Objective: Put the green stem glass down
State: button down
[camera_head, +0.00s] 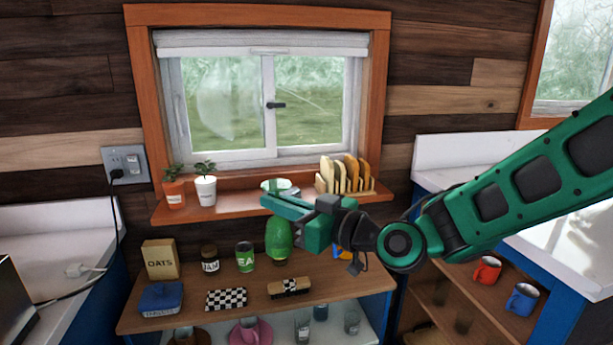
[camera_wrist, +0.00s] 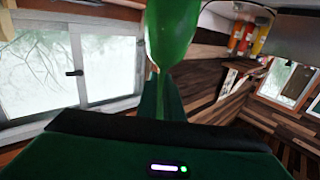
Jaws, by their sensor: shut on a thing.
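The green stem glass (camera_head: 278,241) shows in the head view as a translucent green bowl just below my gripper (camera_head: 272,203). The bowl hangs below the jaws, so the glass appears to be held bowl down, over or in front of the back of the wooden shelf top (camera_head: 190,315). In the wrist view the bowl of the green stem glass (camera_wrist: 172,35) fills the top middle, and its stem runs down to the jaws. My gripper is shut on the stem. The gap between the glass and the shelf cannot be judged.
An oats box (camera_head: 160,260), jam jar (camera_head: 209,259), green tin (camera_head: 244,257), blue dish (camera_head: 161,299), checkered block (camera_head: 226,299) and brush (camera_head: 289,287) stand on the shelf top. The window sill (camera_head: 235,209) above carries two potted plants and a rack of boards (camera_head: 345,176).

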jog(key=w+d+f+m+t+h, duration=0.2)
jog(key=w+d+f, duration=0.4)
jog(key=d, duration=0.5)
jog(key=w+d+f+m+t+h, duration=0.2)
jog(key=w+d+f+m+h, duration=0.3)
jog(key=w+d, duration=0.5)
jog(key=w+d+f+m+t+h, duration=0.3)
jog(key=w+d+f+h, duration=0.4)
jog(key=d, duration=0.7)
jog(key=shift+w+d+f+m, duration=0.2)
jog(key=shift+w+f+m, duration=0.1)
jog(key=shift+w+f, duration=0.6)
jog(key=shift+r, duration=0.1)
